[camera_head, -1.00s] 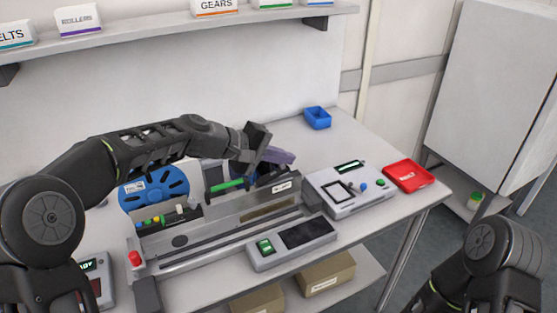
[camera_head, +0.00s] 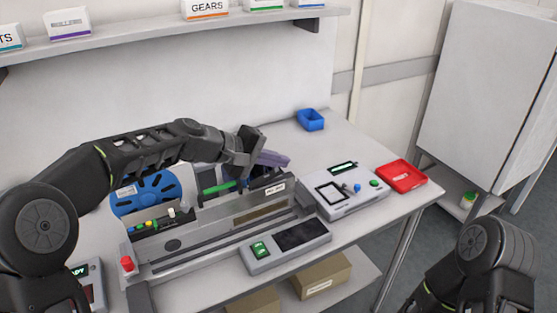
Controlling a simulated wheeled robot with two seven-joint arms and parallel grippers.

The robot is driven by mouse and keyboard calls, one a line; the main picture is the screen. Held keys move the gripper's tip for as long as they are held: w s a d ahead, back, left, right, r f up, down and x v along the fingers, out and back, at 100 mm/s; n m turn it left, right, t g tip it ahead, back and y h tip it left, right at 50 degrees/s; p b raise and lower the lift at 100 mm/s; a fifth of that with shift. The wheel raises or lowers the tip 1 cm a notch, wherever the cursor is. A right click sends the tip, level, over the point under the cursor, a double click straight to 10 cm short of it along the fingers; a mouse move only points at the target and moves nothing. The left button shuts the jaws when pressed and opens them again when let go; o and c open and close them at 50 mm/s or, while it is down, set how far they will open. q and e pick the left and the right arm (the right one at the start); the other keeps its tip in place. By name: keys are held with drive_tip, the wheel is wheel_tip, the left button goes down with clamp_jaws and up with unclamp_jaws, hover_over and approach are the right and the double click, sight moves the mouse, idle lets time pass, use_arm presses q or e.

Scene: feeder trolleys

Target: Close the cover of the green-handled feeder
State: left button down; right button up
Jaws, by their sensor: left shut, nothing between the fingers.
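The feeder trolley (camera_head: 215,238) stands on the white table and carries several feeders. The green handle (camera_head: 219,188) of one feeder shows just left of my left gripper. My left gripper (camera_head: 247,176) is shut and empty, over the back right part of the trolley, in front of a purple part (camera_head: 271,159). The gripper hides part of the green-handled feeder, so I cannot tell how its cover stands or whether the fingers touch it. My right arm shows at the lower right, but its gripper is out of view.
A blue reel (camera_head: 146,193) stands at the trolley's left. A grey panel with a green switch (camera_head: 261,249) lies in front. A device with a screen (camera_head: 340,192), a red tray (camera_head: 401,177) and a blue bin (camera_head: 310,120) are to the right. A red knob (camera_head: 127,264) is at front left.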

sight(272, 174)
idle(0.9)
use_arm(q)
drive_tip(key=shift+s+a+f+b, duration=0.25)
drive_tip(key=shift+a+f+b, duration=0.2)
drive_tip(key=shift+b, duration=0.2)
drive_tip(key=shift+s+f, duration=0.1)
drive_tip(key=shift+f, duration=0.15)
drive_tip(key=shift+a, duration=0.1)
drive_tip(key=r+p, duration=0.1)
drive_tip(key=r, duration=0.1)
drive_tip(key=r+p, duration=0.1)
drive_tip(key=r, duration=0.1)
drive_tip(key=shift+s+a+r+p, duration=0.2)
drive_tip(key=shift+r+p, duration=0.1)
drive_tip(key=shift+p, duration=0.1)
wheel_tip(272, 174, up, 10)
drive_tip(key=s+a, duration=0.1)
drive_tip(key=shift+r, duration=0.15)
drive_tip(key=shift+a+r, duration=0.1)
